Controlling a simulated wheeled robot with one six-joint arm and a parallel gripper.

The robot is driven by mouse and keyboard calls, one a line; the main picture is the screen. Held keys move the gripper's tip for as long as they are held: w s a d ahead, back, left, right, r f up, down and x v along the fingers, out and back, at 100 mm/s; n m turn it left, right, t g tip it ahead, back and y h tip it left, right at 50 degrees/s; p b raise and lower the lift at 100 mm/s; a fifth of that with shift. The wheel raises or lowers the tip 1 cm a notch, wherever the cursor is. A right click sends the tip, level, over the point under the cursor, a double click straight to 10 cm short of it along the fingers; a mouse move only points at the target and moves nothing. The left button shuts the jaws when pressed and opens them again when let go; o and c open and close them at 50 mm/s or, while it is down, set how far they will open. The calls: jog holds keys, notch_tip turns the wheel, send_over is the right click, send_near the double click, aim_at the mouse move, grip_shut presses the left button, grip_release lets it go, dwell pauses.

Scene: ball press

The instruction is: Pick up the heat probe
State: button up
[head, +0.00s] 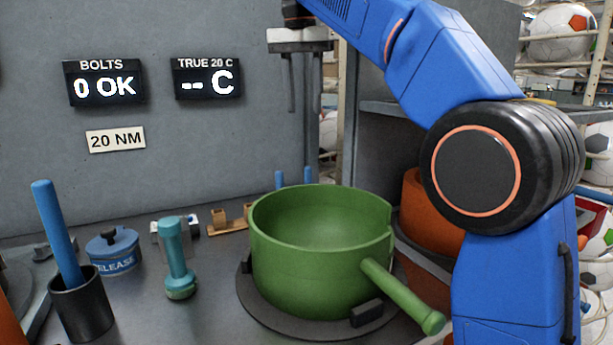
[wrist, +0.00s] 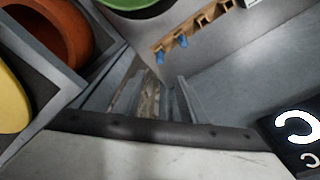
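A blue rod (head: 57,235) leans in a black cup (head: 82,308) at the left front of the bench in the head view. It looks like the heat probe, but no label shows, and its lower end is hidden in the cup. My gripper (head: 302,108) hangs high behind the green pot, far to the right of the rod, fingers pointing down. In the wrist view its two fingers (wrist: 157,98) stand apart with nothing between them. Neither the rod nor the cup shows in the wrist view.
A green pot (head: 320,255) with a side handle stands mid-bench. A teal tool (head: 177,262) and a blue RELEASE button (head: 113,250) stand between cup and pot. A wooden rack (wrist: 200,30) with blue pegs lies behind. An orange bowl (wrist: 55,30) sits in a side bin.

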aim_at(308, 167)
jog(key=w+f, duration=0.1)
jog(key=f, duration=0.4)
jog(key=w+f, duration=0.1)
jog(key=f, duration=0.5)
jog(key=w+d+f, duration=0.1)
jog(key=f, duration=0.5)
jog(key=shift+f, duration=0.15)
grip_shut()
